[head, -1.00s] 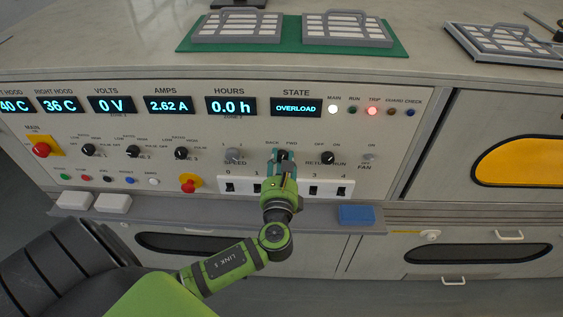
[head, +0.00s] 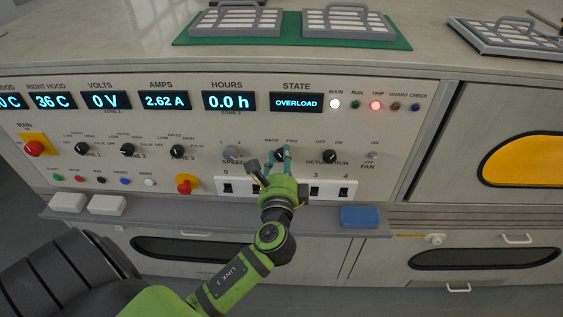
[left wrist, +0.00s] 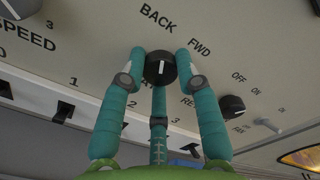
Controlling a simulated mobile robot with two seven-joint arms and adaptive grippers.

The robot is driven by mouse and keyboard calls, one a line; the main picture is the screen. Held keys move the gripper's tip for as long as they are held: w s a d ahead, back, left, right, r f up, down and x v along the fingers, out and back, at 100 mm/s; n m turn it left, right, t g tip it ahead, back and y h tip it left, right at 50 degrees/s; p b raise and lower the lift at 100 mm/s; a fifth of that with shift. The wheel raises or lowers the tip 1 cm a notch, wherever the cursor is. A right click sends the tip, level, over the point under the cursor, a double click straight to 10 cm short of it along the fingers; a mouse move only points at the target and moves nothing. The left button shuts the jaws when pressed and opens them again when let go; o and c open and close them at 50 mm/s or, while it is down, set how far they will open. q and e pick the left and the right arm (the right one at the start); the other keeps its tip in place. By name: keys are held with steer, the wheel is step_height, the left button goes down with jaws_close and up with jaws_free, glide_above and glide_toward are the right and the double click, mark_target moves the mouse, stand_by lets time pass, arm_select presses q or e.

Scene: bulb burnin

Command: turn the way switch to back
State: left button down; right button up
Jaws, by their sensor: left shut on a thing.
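The way switch is a small black knob with a white line, under the BACK and FWD labels on the panel. It shows clearly in the left wrist view (left wrist: 160,69), its white line pointing up toward the BACK side of that picture. In the head view the switch (head: 281,156) is partly covered by my fingers. My left gripper (head: 281,158) has its teal fingers on both sides of the knob, shut on it, also in the left wrist view (left wrist: 161,70). My right gripper is not in view.
The RETURN/RUN knob (head: 329,156) is close on the right and the grey SPEED knob (head: 231,154) on the left. The display (head: 296,102) reads OVERLOAD.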

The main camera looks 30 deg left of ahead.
arm_select(q)
steer(key=shift+r+n, duration=0.15)
steer(key=shift+n, duration=0.25)
steer(key=c, duration=0.9)
jaws_free()
steer(key=shift+a, duration=0.1)
steer(key=shift+s+d, duration=0.3)
steer(key=v, duration=1.1)
steer(key=shift+s, duration=0.1)
